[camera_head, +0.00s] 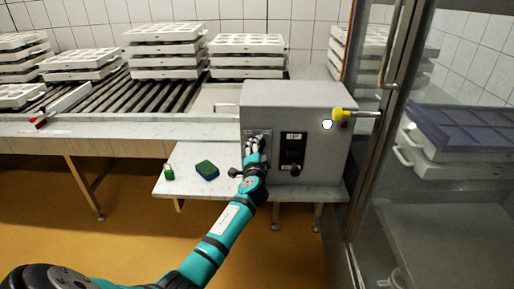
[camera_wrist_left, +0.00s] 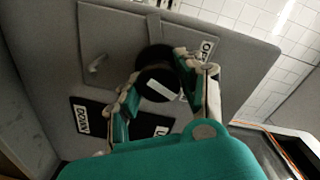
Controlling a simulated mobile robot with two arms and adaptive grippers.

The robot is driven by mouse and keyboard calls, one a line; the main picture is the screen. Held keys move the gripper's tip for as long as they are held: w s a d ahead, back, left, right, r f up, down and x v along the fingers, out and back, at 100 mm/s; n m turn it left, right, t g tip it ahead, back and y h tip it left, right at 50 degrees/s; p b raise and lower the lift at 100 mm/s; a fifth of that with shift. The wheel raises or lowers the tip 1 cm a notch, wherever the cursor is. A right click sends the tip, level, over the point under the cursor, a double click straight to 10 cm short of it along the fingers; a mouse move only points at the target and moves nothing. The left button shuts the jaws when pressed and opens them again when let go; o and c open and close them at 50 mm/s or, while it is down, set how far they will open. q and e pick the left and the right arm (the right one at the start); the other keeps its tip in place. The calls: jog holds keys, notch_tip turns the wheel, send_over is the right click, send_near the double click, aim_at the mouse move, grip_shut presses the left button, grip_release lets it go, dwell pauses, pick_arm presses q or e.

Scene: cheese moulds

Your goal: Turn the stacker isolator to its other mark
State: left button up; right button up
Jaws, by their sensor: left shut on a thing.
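The grey control box (camera_head: 305,110) stands on a white bench. The stacker isolator is a round black knob (camera_wrist_left: 156,60) with a white bar, on a grey plate in the left wrist view. My left gripper (camera_head: 254,142) is at the left part of the box front. In the left wrist view its fingers (camera_wrist_left: 158,72) are shut on the isolator knob from two sides. A white label (camera_wrist_left: 206,50), partly hidden, seems to read OFF. I cannot tell which mark the knob points to. My right gripper is not in view.
A second black knob (camera_head: 291,169) sits further right on the box; a DOWN label (camera_wrist_left: 82,120) shows near my fingers. A green padlock-like item (camera_head: 168,173) and a green-blue block (camera_head: 207,170) lie on the bench. A yellow-ended rod (camera_head: 345,113) and glass door are right.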

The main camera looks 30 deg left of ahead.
pick_arm(q)
jog(key=shift+w+r+m+p, duration=0.1)
jog(key=shift+r+m+p, duration=0.1)
jog(key=shift+m, duration=0.75)
jog(key=shift+r+m+p, duration=0.15)
jog(key=shift+m, duration=0.8)
jog(key=o, duration=0.9)
jog(key=shift+a, duration=0.1)
jog(key=shift+o, duration=1.4)
jog(key=shift+f, duration=0.3)
jog(key=shift+s+d, duration=0.3)
jog(key=shift+s, duration=0.05)
jog(key=v, duration=1.1)
